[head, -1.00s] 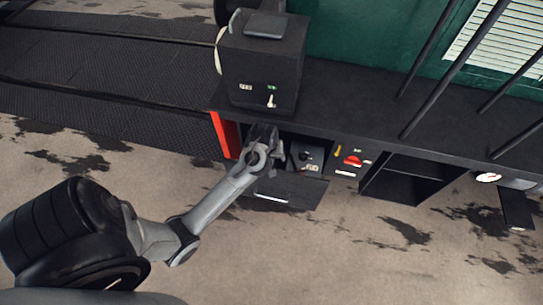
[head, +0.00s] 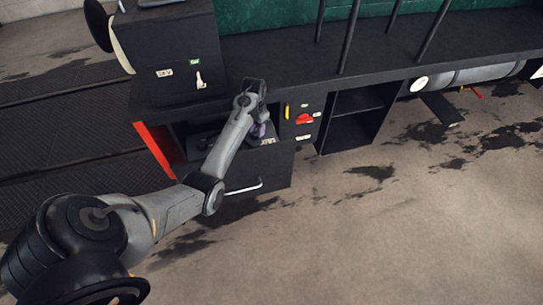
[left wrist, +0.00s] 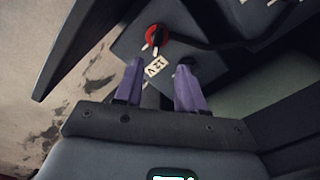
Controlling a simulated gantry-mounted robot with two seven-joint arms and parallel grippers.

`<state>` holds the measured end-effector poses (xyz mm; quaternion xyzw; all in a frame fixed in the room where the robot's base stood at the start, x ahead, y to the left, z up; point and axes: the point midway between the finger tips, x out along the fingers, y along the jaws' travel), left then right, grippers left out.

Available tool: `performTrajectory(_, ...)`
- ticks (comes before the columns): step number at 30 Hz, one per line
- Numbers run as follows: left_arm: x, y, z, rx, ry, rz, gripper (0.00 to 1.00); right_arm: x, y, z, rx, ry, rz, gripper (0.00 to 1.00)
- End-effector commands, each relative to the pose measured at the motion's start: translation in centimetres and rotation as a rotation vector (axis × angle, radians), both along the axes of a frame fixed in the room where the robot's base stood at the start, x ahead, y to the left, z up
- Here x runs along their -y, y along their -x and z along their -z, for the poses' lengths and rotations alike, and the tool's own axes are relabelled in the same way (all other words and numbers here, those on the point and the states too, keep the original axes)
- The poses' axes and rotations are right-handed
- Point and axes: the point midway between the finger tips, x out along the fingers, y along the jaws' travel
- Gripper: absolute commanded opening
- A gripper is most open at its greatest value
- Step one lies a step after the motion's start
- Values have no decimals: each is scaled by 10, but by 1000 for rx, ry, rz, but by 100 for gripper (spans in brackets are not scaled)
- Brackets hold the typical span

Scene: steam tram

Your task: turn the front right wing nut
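My left gripper (head: 260,130) reaches into the open drawer compartment under the tram's side bench. In the left wrist view its two purple fingers (left wrist: 160,68) are apart with nothing held between them. A dark battery (left wrist: 135,45) with a 12V label (left wrist: 155,66) lies beyond the fingertips. A red round terminal (left wrist: 157,33) with small pale prongs, perhaps a wing nut, is on its top, ahead of the left finger. A dark round part (left wrist: 187,66) is partly hidden behind the right finger. I cannot tell which is the front right wing nut. My right gripper is not in view.
The drawer front (head: 273,178) hangs out below the compartment with a pale handle (head: 245,187). A panel with a red knob (head: 304,119) is to its right, then open shelves (head: 355,120). A black box (head: 175,55) stands above. A red upright panel (head: 155,148) is left.

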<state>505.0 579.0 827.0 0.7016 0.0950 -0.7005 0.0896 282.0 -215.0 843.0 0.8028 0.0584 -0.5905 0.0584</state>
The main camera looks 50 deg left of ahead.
Motion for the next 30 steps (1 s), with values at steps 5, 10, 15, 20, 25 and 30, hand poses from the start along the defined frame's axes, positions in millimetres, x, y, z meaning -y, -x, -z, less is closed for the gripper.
performTrajectory(5, -3, 0, 15, -4, 9, 19, 39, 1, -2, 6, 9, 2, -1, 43)
performTrajectory(10, -3, 0, 40, -5, 10, 17, 39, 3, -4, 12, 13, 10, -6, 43)
performTrajectory(15, -3, 0, 69, -4, 9, 17, 39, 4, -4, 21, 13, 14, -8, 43)
performTrajectory(20, -3, 0, 91, -3, 8, 17, 39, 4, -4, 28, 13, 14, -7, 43)
performTrajectory(25, -3, 0, 104, -2, 8, 17, 39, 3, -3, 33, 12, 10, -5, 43)
performTrajectory(30, -3, 0, 109, -2, 8, 16, 39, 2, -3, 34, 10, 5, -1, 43)
